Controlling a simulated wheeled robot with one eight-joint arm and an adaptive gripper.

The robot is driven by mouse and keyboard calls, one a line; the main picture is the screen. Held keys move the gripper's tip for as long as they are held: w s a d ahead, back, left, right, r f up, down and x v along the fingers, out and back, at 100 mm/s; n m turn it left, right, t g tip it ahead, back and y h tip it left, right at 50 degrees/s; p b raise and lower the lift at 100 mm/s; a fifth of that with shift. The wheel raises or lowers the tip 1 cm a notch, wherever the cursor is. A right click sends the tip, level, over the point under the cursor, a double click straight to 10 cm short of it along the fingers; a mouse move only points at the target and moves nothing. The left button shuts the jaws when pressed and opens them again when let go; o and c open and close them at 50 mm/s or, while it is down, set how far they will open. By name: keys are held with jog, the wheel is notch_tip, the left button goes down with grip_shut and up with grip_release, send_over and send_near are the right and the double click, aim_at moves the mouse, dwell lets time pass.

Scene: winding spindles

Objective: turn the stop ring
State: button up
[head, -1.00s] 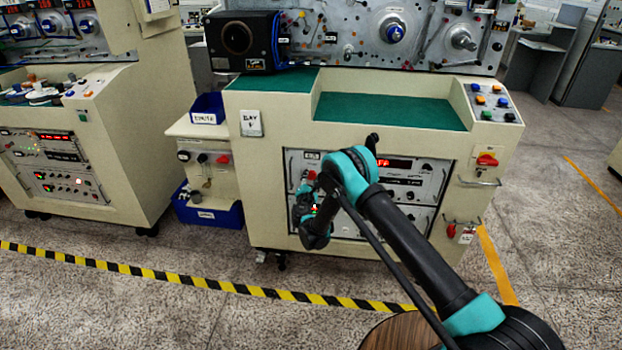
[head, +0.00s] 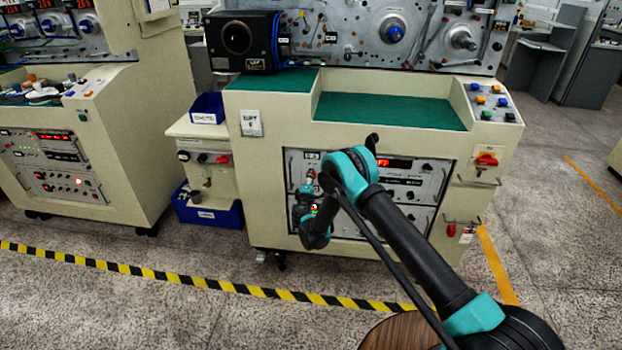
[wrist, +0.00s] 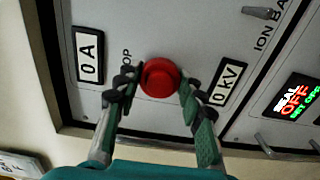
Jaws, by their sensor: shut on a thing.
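The red round stop ring (wrist: 159,78) sits on the grey panel in the wrist view, with part of a label ending in "OP" beside it. My gripper (wrist: 157,88) has one finger on each side of the red ring, and the fingers are closed on it. The ring's far side is clear of the fingers, and its base is hidden. In the head view my arm covers much of the panel (head: 405,190), and the fingers cannot be made out clearly there.
A "0 A" plate (wrist: 90,55) and a "0 kV" plate (wrist: 228,83) flank the ring. A lit display (wrist: 293,97) is at right. The panel's dark lower frame runs close below the fingers. Red switches (head: 487,160) and handles stick out at the cabinet's right.

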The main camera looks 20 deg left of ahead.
jog(key=shift+m, duration=0.3)
dwell(0.4)
jog(key=o, duration=1.2)
jog(key=v, duration=0.7)
jog(key=shift+s, duration=0.25)
jog(key=shift+d, duration=0.1)
